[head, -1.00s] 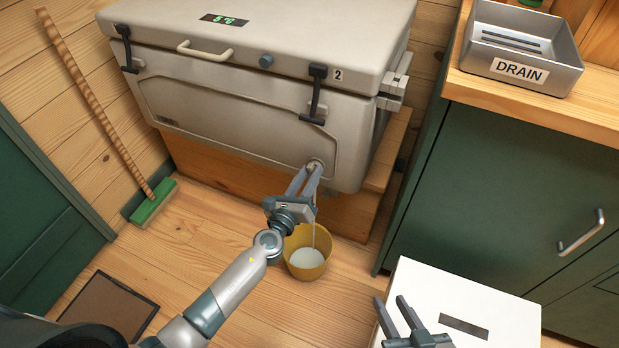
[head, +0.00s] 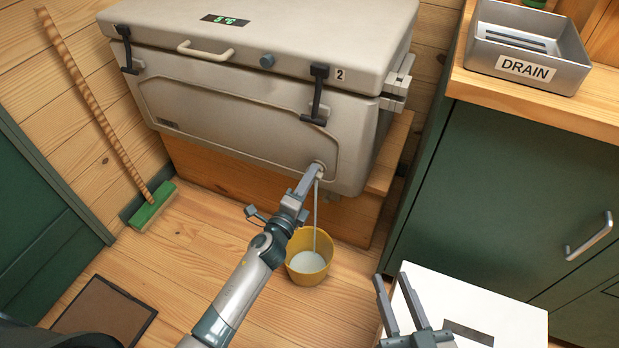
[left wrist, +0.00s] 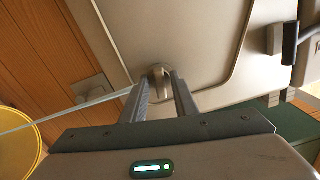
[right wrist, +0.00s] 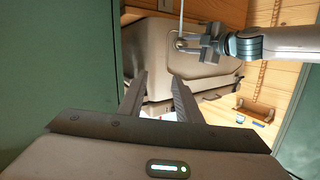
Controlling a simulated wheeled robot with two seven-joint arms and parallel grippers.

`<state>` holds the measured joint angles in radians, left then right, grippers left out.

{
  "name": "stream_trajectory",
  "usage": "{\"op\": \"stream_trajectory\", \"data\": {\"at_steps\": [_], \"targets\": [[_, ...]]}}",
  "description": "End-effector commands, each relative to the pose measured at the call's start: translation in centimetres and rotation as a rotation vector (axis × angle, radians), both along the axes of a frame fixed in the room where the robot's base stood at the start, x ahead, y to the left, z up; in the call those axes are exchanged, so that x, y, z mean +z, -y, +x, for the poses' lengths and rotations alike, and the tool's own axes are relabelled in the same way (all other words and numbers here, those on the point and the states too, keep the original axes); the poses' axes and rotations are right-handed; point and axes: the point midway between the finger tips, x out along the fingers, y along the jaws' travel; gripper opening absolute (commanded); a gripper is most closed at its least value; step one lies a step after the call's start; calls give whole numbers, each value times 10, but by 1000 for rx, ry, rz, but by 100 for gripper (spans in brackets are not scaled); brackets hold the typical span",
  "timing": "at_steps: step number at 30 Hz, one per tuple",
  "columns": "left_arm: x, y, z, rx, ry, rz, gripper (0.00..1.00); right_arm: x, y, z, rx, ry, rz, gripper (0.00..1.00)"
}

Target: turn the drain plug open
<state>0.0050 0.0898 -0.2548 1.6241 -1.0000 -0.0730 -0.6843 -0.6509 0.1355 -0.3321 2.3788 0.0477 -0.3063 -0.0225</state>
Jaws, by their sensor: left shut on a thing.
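The drain plug (left wrist: 159,73) sits low at the front right corner of the beige cooler (head: 235,120). In the head view my left gripper (head: 314,176) reaches the plug and mostly covers it. In the left wrist view its two fingers are on either side of the plug, shut on it. A thin stream of liquid (head: 316,215) falls from the plug into a yellow bucket (head: 297,245), which holds pale liquid. The bucket's edge also shows in the left wrist view (left wrist: 18,135). My right gripper (head: 396,285) is open and empty at the lower right, away from the cooler.
The cooler rests on a wooden plinth (head: 215,165). A white box (head: 510,318) stands beneath my right gripper. A green cabinet (head: 490,190) on the right carries a grey tray (head: 488,62) labelled DRAIN. A broom (head: 152,208) leans on the left wall.

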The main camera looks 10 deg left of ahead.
Motion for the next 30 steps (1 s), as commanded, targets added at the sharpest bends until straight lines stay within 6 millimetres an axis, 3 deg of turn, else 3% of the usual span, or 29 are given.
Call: {"op": "stream_trajectory", "data": {"at_steps": [12, 26, 27, 29, 30], "targets": [[-2, -1, 0, 1, -40, -197, 4, -10, 4, -1, -1, -57, -19, 31], [-2, -1, 0, 1, -44, -212, 4, -13, 4, -2, -1, -68, -22, 31], [-2, -1, 0, 1, -44, -212, 31, -13, 4, -2, -1, -67, -21, 31], [-2, -1, 0, 1, -44, -212, 44, -12, 4, -2, -1, -67, -21, 31], [-2, -1, 0, 1, -44, -213, 44, -12, 4, -1, 0, -66, -21, 31]]}}
